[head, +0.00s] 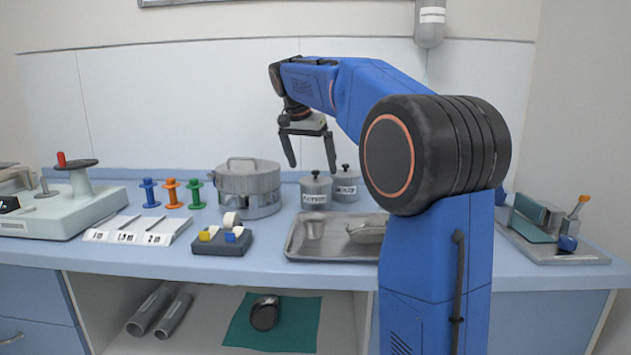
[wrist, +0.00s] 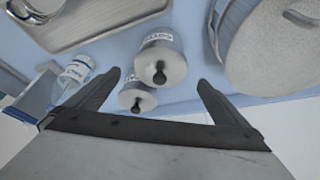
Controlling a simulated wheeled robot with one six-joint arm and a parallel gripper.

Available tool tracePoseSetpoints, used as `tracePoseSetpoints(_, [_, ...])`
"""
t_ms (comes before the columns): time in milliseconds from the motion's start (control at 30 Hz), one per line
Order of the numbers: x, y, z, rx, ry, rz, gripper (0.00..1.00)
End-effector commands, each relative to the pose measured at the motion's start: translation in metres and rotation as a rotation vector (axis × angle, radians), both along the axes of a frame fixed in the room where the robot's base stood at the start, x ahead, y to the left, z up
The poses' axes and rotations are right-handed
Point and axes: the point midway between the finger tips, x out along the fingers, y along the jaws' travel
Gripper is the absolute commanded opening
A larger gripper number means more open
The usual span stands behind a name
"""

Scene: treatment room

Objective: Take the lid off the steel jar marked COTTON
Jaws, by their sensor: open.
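Two lidded steel jars with black knobs stand side by side behind the tray. The front left jar (head: 315,189) has a label that appears to read COTTON, though it is small and blurred; it also shows in the wrist view (wrist: 160,62). Its lid (head: 316,179) is on. The second jar (head: 345,184), behind and to the right, is also lidded, and its label is unclear; it shows in the wrist view (wrist: 136,98). My gripper (head: 313,168) is open and empty, above the front left jar and pointing down. In the wrist view that jar's knob lies between the fingertips.
A large steel drum (head: 250,188) stands close left of the jars. A block with rolls (head: 222,242) and coloured spools (head: 172,193) are further left. The wall is close behind.

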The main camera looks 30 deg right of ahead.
Motion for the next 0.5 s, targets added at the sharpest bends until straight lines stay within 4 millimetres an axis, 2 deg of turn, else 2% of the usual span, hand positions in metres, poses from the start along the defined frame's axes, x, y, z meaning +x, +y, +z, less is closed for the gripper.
tracePoseSetpoints(200, [0.004,-0.008,-0.029,0.001,0.003,-0.001,1.00])
tracePoseSetpoints(500, [0.007,-0.011,-0.038,0.001,0.001,-0.001,1.00])
